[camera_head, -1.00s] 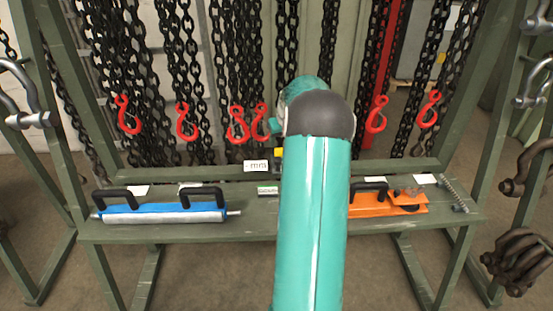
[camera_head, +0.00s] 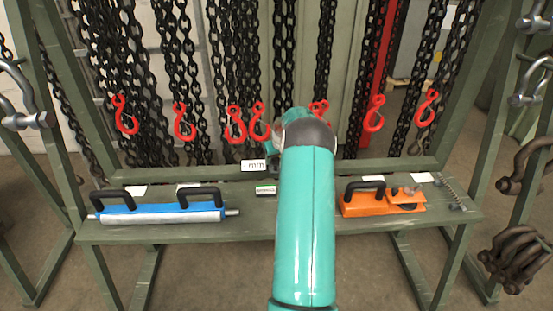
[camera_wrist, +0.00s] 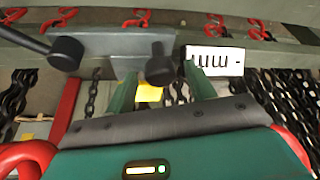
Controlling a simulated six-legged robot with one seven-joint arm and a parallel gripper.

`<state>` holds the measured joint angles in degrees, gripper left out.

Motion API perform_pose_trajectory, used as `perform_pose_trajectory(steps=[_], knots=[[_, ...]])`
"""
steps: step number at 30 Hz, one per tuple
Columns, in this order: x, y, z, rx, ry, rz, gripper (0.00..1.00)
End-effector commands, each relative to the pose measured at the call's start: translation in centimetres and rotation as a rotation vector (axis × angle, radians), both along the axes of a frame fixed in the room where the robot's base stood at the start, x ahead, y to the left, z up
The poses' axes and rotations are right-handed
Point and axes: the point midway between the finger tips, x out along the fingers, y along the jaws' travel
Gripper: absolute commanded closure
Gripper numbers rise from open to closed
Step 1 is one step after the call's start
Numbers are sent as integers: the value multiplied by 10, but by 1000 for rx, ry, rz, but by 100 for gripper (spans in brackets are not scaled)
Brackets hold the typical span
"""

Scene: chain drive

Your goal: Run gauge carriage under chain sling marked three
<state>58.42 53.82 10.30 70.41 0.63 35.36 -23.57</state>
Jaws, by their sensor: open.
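In the wrist view a grey block with black knobs, likely the gauge carriage (camera_wrist: 118,44), sits against the green rail. A white plate with black strokes (camera_wrist: 214,58) is beside it; the plate also shows on the rail in the head view (camera_head: 253,165). My gripper (camera_wrist: 161,88) is open, its two green fingers apart on either side of a black knob (camera_wrist: 160,68); I cannot tell whether they touch it. A yellow piece (camera_wrist: 149,93) shows between the fingers. Chain slings with red hooks (camera_head: 236,122) hang behind the rail. No mark for three is readable. My arm hides my gripper in the head view.
On the green bench (camera_head: 120,236) lie a blue and silver tool with black handles (camera_head: 160,214), an orange tool (camera_head: 372,205), a small block (camera_head: 265,190), a spring (camera_head: 452,190) and white cards. Shackles (camera_head: 535,85) hang at the sides. The bench middle is mostly clear.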

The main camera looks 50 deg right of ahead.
Motion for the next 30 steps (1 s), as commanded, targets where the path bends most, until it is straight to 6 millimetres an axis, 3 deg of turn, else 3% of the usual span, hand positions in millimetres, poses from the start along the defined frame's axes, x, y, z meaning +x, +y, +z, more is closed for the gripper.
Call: perform_pose_trajectory(steps=[8,17,30], knots=[[1,0,-2,0,0,0,45],[1,0,-2,1,1,0,100],[9,7,-2,1,1,1,100]])
